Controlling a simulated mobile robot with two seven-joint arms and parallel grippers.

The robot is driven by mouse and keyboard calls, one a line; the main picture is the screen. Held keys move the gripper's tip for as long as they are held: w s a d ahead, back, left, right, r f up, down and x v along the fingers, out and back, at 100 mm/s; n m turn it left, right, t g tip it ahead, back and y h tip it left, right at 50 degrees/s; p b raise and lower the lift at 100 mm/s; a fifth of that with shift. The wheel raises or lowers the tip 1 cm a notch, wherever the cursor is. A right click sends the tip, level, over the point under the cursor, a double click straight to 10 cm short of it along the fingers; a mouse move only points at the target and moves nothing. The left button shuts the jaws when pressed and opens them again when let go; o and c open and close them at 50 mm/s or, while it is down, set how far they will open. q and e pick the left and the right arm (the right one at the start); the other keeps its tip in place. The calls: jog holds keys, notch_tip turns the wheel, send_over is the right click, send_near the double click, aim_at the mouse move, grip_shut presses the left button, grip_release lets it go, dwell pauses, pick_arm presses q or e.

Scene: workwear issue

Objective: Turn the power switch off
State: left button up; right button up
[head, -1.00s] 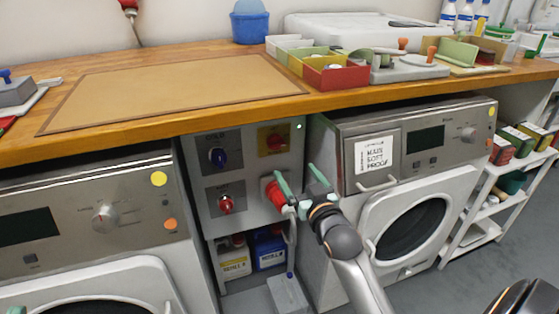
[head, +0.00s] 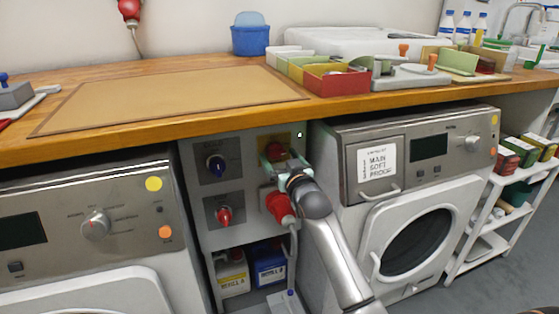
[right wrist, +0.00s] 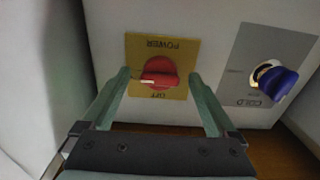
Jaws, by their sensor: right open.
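The power switch (right wrist: 158,72) is a red knob on a yellow plate marked POWER and OFF in the right wrist view. A light mark on the knob points to the left there, and the lettering is upside down. In the head view the switch (head: 275,149) is partly hidden by my right gripper (head: 281,161). That gripper is open, with one green finger on each side of the knob in the right wrist view (right wrist: 158,82). I cannot tell whether the fingers touch the knob. My left gripper is not in view.
A blue knob (head: 216,164), a red knob (head: 224,215) and a red plug (head: 279,206) with a grey cable share the grey panel (head: 245,190). Washing machines stand on both sides. The wooden worktop (head: 130,135) overhangs the panel.

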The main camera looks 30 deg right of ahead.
jog(key=c, duration=1.4)
